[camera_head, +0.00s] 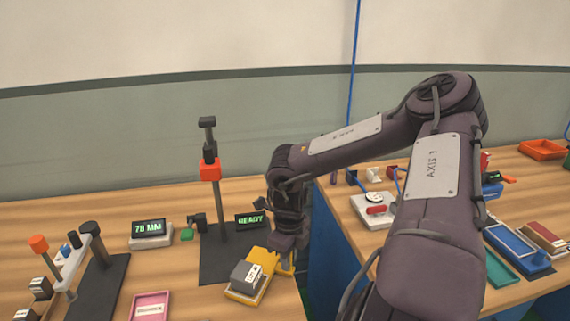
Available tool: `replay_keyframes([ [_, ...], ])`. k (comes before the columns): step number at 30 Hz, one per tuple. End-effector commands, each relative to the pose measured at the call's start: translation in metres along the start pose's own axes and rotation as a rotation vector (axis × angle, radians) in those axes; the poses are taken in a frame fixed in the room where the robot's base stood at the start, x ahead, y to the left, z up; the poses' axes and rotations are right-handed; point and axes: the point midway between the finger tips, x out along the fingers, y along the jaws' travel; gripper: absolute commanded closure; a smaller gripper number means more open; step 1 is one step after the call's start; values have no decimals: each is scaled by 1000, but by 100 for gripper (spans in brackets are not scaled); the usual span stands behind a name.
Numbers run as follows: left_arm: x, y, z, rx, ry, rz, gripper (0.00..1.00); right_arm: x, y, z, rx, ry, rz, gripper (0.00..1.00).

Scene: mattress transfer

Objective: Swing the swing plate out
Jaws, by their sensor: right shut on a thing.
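The yellow swing plate (238,297) lies low by the black base (215,262) of an upright stand on the wooden table. A grey block (243,273) with a white label sits on the plate. My right gripper (286,264) reaches down from the right to the plate's right end and is shut on a yellow part there, seemingly its handle. The fingertips are small and partly hidden, so the exact grip is unclear. My left gripper is not in view.
The stand (223,212) carries a red collar (210,170) above the plate's left side. A READY display (251,220) and a 78 MM display (149,228) stand behind. A pink tray (150,306) lies front left. A gap separates this table from the blue-sided right bench (335,245).

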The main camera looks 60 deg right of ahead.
Motion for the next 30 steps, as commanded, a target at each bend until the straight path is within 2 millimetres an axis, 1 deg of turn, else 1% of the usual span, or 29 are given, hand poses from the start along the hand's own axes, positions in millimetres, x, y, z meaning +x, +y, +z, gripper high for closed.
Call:
replay_keyframes([
  [1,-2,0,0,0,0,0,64,-2,-3,1,-22,-4,-2,100],
  [18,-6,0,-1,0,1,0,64,-2,-25,1,-291,-5,-3,100],
  [30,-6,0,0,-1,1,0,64,-2,-33,2,-394,-5,-3,100],
])
